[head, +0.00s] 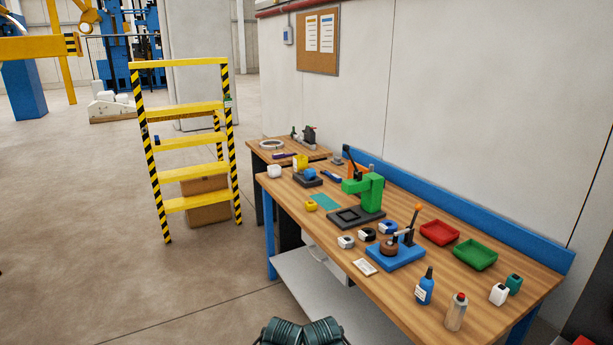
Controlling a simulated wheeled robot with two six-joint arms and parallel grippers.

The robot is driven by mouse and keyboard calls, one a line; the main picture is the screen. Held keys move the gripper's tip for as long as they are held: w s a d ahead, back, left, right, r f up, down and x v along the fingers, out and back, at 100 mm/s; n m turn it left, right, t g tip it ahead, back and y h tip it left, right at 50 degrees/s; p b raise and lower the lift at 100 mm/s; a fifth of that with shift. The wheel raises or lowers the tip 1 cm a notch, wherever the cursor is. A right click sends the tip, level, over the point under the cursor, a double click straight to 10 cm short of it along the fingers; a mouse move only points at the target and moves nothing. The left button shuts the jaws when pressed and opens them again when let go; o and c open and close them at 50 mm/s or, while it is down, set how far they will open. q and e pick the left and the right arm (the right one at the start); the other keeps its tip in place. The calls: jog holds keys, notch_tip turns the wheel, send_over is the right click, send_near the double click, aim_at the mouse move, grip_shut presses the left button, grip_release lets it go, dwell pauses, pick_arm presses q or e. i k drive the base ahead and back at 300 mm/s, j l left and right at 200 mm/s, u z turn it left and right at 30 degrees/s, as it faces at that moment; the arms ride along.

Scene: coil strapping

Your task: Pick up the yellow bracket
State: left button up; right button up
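A small upright yellow piece (300,162), which looks like the yellow bracket, stands at the far left end of the wooden workbench (335,263). It is right by a dark block with a blue part (307,174); I cannot tell whether it rests on the block or behind it. A second, rounder yellow item (311,205) lies nearer, by the bench's left edge, and looks like a small roll. Neither of my grippers is in view. Only dark parts of my own body show at the bottom edge.
A green press (368,190) and a blue fixture with a lever (395,256) stand mid-bench. Red (440,233) and green (475,254) trays lie right. Bottles (425,287) stand near the front. A yellow step ladder (190,142) stands left; the floor before it is clear.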

aim_at(310, 205)
jog(key=i, duration=0.3)
jog(key=z, duration=0.55)
jog(key=i+j+z, duration=0.1)
jog(key=j+z, duration=0.3)
jog(key=i+j+z, duration=0.1)
jog(key=z, duration=0.35)
jog(key=j+z, duration=0.5)
jog(key=j, duration=0.3)
jog(key=k+j+z, duration=0.1)
jog(key=j, duration=0.35)
jog(key=j+z, duration=0.15)
jog(key=j, duration=0.25)
jog(key=k+j+z, duration=0.1)
jog(key=j, duration=0.3)
jog(key=k+j+z, duration=0.1)
jog(key=j, duration=0.3)
jog(key=k+j+z, duration=0.1)
jog(key=j, duration=0.3)
jog(key=k+j, duration=0.1)
jog(key=j, duration=0.3)
jog(key=k+j, duration=0.15)
jog(key=j, duration=0.25)
